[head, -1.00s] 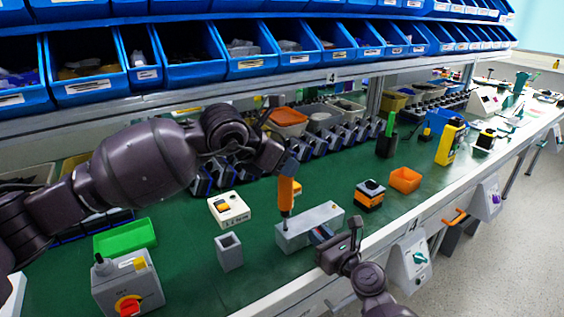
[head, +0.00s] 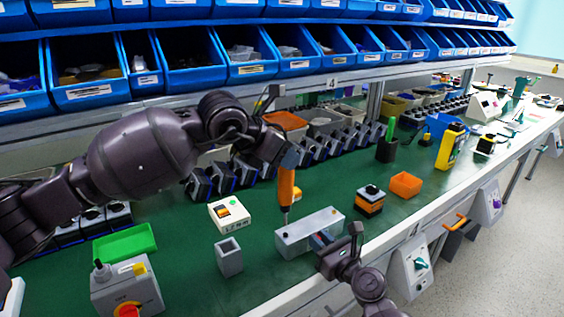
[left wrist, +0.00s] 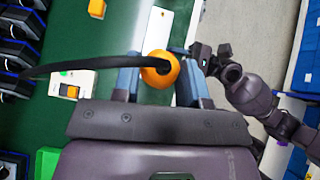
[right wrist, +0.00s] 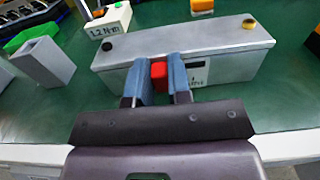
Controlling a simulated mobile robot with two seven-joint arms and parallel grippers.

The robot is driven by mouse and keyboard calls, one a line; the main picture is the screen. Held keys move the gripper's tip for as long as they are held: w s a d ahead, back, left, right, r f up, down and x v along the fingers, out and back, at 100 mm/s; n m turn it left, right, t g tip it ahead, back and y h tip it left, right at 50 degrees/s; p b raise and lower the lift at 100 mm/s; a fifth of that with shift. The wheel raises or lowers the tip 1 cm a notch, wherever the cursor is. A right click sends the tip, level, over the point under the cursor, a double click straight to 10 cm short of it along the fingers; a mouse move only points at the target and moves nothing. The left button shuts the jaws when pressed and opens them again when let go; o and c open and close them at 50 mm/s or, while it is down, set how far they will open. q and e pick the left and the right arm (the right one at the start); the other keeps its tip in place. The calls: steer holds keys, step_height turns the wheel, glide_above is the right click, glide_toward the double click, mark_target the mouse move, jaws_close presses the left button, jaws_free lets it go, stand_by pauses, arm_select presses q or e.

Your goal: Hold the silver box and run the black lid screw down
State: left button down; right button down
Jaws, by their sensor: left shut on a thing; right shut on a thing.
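The silver box (head: 318,230) sits on the green bench top near its front edge. My right gripper (head: 326,240) is shut at its front face; in the right wrist view a red piece (right wrist: 159,74) is between the fingers. A black screw (right wrist: 107,46) sits at the box's left end, and a yellowish screw (right wrist: 248,23) at the right end. My left gripper (head: 289,160) is shut on an orange screwdriver (head: 286,188), held upright above the box's left end. Its tip appears just above the black screw, apart from it. The left wrist view shows the screwdriver's round orange end (left wrist: 160,69).
A grey open block (head: 229,256) and a white switch box (head: 229,213) stand left of the silver box. An orange-black switch (head: 370,200) and an orange bin (head: 405,184) are to the right. A dark cable (left wrist: 85,64) runs from the screwdriver.

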arm_select(q)
steer(key=shift+r, duration=0.85)
arm_select(e)
steer(key=shift+r, duration=0.1)
steer(key=c, duration=1)
jaws_free()
